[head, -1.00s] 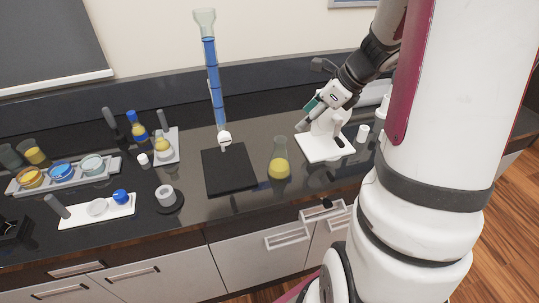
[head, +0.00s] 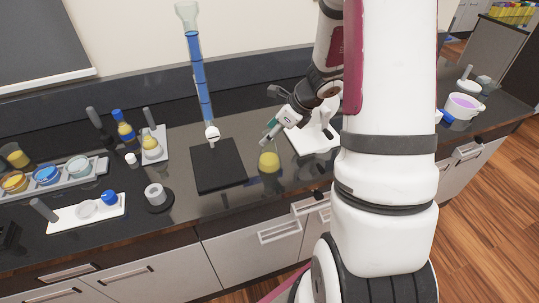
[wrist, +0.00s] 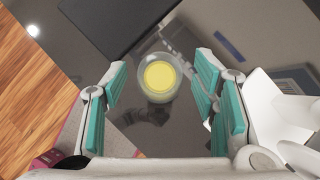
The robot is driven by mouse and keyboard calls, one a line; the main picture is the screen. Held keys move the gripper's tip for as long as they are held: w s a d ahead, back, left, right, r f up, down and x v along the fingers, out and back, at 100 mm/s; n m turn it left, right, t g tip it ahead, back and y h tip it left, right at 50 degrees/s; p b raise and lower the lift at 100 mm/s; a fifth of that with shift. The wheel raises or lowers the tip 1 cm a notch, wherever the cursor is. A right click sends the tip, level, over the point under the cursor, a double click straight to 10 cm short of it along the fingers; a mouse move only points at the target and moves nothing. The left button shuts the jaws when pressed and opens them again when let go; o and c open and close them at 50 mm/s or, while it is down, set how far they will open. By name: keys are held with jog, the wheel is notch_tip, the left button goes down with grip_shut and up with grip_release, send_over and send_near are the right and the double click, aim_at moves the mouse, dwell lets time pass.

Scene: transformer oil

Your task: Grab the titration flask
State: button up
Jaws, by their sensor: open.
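The titration flask (head: 269,162) holds yellow liquid and stands upright on the dark counter, right of the black burette base plate. Its clear neck is hard to make out in the head view. In the wrist view the flask (wrist: 159,78) is seen from above, a little beyond the fingertips and roughly between them. My gripper (wrist: 160,95) is open and empty, with teal pads on both sides. In the head view my gripper (head: 270,128) hangs just above and beside the flask; I cannot tell whether it touches the neck.
A burette with blue liquid (head: 201,80) stands on a black plate (head: 218,165) left of the flask. A white-based instrument (head: 318,137) stands close on the right. Bottles, a grey tray (head: 98,165) and a white tray (head: 65,220) lie further left.

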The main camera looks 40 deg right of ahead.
grip_shut()
jog(key=shift+r, duration=0.15)
dwell(0.4)
